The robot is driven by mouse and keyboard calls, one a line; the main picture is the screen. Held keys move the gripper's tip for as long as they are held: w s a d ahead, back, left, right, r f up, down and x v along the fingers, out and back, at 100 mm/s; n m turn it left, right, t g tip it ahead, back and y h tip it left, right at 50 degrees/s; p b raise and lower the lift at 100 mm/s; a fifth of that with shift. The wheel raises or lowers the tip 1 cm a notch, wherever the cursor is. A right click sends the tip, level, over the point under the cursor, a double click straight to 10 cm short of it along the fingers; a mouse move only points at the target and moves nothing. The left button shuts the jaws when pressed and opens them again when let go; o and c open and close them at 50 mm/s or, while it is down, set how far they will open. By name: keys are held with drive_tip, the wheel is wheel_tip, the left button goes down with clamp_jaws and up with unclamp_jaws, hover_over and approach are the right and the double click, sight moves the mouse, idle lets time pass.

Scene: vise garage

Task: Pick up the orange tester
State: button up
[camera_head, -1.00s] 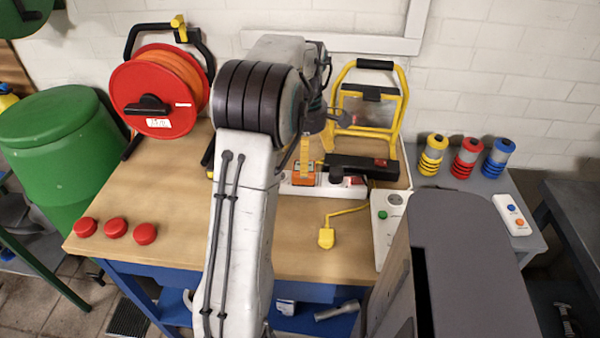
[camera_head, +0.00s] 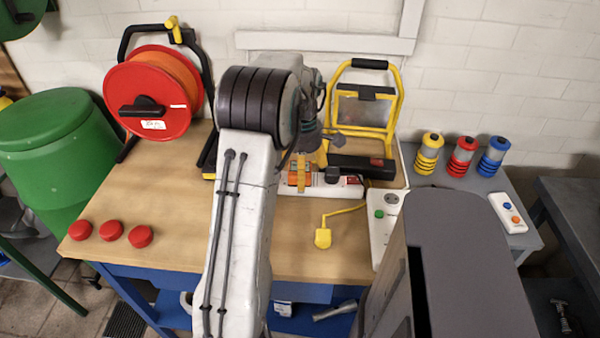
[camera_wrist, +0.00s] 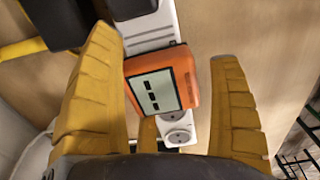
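The orange tester (camera_wrist: 165,82), with a grey display, sits on a white power strip (camera_wrist: 178,132) in the wrist view. My gripper (camera_wrist: 165,50) is open, with one yellow finger on each side of the tester. The left finger lies very close to the tester's edge; a small gap shows on the right. Whether the left finger touches it I cannot tell. In the head view the tester (camera_head: 292,179) is partly hidden behind a yellow finger of my gripper (camera_head: 307,172).
A black plug (camera_head: 332,174) sits in the strip just right of the tester. A yellow work lamp (camera_head: 398,100) stands behind, and a yellow plug (camera_head: 323,238) lies in front. A red cable reel (camera_head: 150,95) stands at the left. The table's left middle is clear.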

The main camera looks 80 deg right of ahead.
drive_tip(key=c, duration=1.1)
drive_tip(key=shift+r, duration=0.15)
